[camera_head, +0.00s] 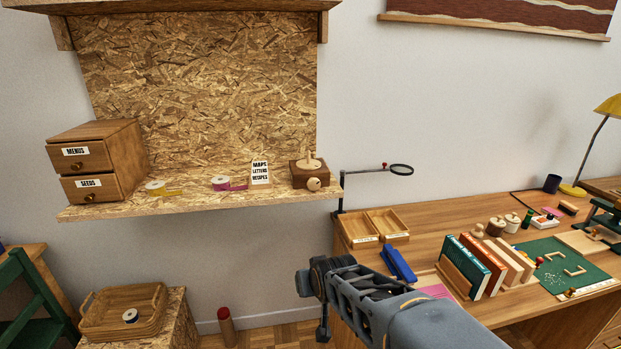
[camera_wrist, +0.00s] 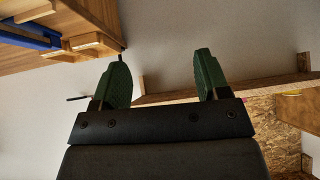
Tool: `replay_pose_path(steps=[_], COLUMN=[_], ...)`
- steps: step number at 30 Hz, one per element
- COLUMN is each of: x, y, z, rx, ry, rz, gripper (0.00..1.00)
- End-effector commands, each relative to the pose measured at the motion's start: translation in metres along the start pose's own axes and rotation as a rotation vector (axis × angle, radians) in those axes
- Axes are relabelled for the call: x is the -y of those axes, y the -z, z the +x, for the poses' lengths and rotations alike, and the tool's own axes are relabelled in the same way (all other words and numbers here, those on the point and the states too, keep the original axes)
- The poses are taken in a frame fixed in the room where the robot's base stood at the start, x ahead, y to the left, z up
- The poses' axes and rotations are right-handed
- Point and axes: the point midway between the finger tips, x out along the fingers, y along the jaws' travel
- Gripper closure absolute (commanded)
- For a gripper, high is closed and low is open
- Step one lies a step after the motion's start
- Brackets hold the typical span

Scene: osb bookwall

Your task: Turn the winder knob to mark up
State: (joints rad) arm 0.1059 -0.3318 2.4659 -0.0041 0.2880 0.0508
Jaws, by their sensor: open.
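The winder is a small dark-brown wooden box (camera_head: 299,179) near the right end of the OSB shelf, with a pale disc and peg on top. The knob's mark is too small to make out. My gripper (camera_wrist: 163,75) is open and empty in the wrist view, with two green-padded fingers apart. In the head view my arm reaches in from the lower right and its end is below the shelf's right end, well apart from the winder. The fingertips are not clear there.
The OSB shelf (camera_head: 200,203) also holds a two-drawer cabinet (camera_head: 123,150), two tape rolls and a label card (camera_head: 260,172) left of the winder. A magnifier (camera_head: 401,170) on a stand rises just right of the shelf. The desk (camera_head: 440,215) below is crowded.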

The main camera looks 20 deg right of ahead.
Motion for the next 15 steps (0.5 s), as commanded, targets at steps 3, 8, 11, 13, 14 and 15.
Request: replay_pose_path(steps=[3,8,11,13,14,15], x=[-0.012,-0.025,-0.034,-0.039,-0.041,-0.043], y=[0.053,0.106,0.129,0.140,0.144,0.148], z=[0.005,0.004,0.000,-0.004,-0.006,-0.007], rx=[-0.220,-0.496,-0.634,-0.710,-0.738,-0.768], ry=[-0.014,-0.007,-0.007,-0.006,-0.006,-0.005], rz=[0.048,0.091,0.112,0.121,0.124,0.128], gripper=[0.31,0.31,0.31,0.31,0.31,0.31])
